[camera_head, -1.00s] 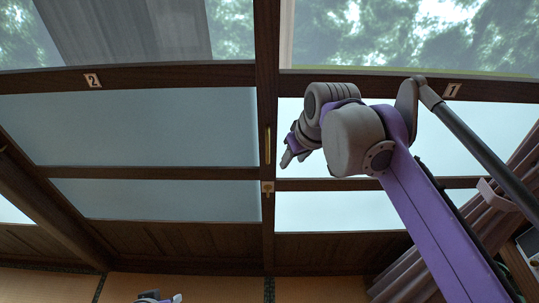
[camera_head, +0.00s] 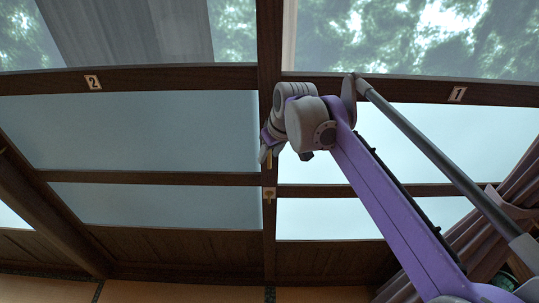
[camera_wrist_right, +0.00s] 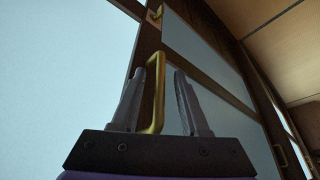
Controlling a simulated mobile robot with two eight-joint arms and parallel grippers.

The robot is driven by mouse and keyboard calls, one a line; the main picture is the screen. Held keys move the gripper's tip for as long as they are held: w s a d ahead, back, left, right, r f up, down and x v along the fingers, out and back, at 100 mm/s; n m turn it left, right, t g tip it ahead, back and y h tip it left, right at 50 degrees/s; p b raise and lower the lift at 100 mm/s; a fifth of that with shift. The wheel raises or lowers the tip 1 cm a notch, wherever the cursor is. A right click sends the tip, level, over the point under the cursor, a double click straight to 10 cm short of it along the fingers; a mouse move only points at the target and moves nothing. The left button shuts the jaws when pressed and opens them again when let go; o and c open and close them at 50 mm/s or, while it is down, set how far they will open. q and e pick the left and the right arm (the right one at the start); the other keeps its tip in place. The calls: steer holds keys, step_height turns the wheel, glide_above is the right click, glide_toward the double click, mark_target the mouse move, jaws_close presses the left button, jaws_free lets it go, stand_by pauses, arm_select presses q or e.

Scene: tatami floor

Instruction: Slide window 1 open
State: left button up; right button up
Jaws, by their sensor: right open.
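Window 1 (camera_head: 425,145) is the right-hand wood-framed panel with frosted panes, marked by a "1" plate (camera_head: 457,94). A brass handle (camera_head: 268,160) stands upright on the dark middle stile, partly hidden by my right gripper in the head view. My right gripper (camera_head: 284,154) is open in front of this stile. In the right wrist view the brass handle (camera_wrist_right: 157,95) shows between the two spread fingers of the gripper (camera_wrist_right: 160,72), closer to the left finger. I cannot tell whether it touches a finger. My left gripper is not in view.
Window 2 (camera_head: 150,130), with a "2" plate (camera_head: 93,82), is to the left. A small brass fitting (camera_head: 269,193) sits below the handle. A gathered curtain (camera_head: 500,215) hangs at the right. Another brass handle (camera_wrist_right: 281,155) shows in the right wrist view.

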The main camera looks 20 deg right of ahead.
steer(key=shift+w+f, duration=0.1)
steer(key=shift+f, duration=0.15)
jaws_close()
stand_by(1.4)
